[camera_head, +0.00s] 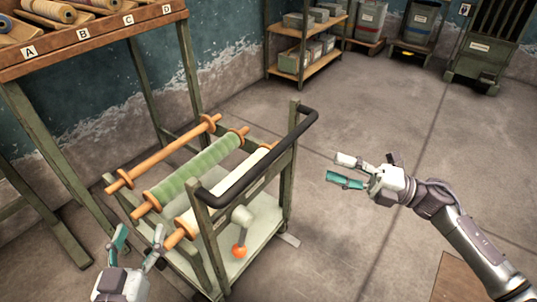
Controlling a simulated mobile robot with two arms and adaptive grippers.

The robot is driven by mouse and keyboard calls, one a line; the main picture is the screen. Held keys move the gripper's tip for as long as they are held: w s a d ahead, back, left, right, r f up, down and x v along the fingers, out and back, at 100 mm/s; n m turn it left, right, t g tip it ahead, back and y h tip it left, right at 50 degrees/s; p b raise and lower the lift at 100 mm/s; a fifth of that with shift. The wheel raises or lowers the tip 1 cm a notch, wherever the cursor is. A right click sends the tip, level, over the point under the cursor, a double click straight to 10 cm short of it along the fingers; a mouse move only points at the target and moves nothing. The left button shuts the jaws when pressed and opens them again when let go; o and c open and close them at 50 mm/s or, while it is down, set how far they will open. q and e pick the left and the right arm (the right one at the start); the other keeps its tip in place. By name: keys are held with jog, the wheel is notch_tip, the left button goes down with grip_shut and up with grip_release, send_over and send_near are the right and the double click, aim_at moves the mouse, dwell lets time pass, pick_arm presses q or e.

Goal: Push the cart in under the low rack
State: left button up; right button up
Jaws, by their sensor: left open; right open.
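The cart (262,222) stands on the floor at centre left, a green frame with a black push handle (263,155) on its right side. It carries several rollers with orange ends, one wrapped in green (195,170). The low rack (95,38) is at upper left, a wooden shelf on green legs, marked A, B, C and D. The cart stands to the right of the rack's legs. My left gripper (138,238) is open near the cart's front left corner, below the rollers. My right gripper (347,170) is open and empty, right of the handle and apart from it.

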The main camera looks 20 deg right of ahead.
aim_at(277, 151)
jog(key=shift+g, duration=0.3)
jog(key=x, duration=1.4)
jog(key=shift+s+r+b, duration=0.2)
jog(key=shift+r+b, duration=0.1)
pick_arm(q)
notch_tip(277, 151, up, 4)
jog(key=shift+s+d+f+t+h, duration=0.15)
jog(key=shift+t+h, duration=0.25)
jog(key=shift+t, duration=0.7)
pick_arm(e)
grip_shut()
